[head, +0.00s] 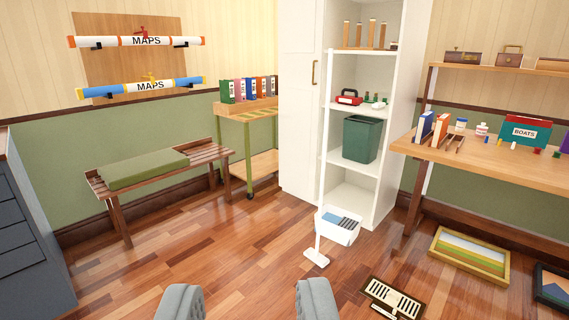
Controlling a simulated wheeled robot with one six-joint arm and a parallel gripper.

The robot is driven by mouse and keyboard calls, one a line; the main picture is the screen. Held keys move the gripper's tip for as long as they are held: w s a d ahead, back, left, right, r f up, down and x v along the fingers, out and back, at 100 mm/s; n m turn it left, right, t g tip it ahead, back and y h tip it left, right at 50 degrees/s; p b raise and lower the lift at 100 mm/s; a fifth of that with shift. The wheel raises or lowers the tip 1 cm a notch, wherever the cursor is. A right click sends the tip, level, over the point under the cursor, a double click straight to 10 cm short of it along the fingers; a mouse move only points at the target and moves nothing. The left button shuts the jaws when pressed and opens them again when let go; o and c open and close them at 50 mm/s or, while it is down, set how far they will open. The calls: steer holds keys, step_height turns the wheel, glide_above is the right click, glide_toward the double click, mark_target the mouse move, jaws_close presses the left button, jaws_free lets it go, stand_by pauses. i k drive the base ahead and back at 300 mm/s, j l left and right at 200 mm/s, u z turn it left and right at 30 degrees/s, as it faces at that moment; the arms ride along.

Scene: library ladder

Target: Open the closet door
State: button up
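The white closet (385,203) stands at the back, right of the picture's middle, with its top cut off by the frame. Its left part is covered by a flat white door (296,120), which looks shut. A slim upright brass handle (314,73) sits near the door's right edge. The right part of the closet is uncovered and shows shelves. My gripper (248,303) shows as two grey fingers at the bottom edge. The fingers are wide apart with only floor between them. The gripper is well short of the door and touches nothing visible.
A floor vent (394,298) and a framed picture (470,256) lie at right. A bench (150,170) and a trolley (247,115) stand left of the closet. The middle floor is clear.

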mark_target(301, 24)
steer(key=i, duration=2.15)
steer(key=i+u, duration=0.1)
steer(key=i, duration=0.6)
steer(key=i+l+u, duration=0.1)
steer(key=i, duration=0.6)
steer(key=i+l+u, duration=0.1)
steer(key=i, duration=0.55)
steer(key=i+l+u, duration=0.25)
steer(key=k+j, duration=0.1)
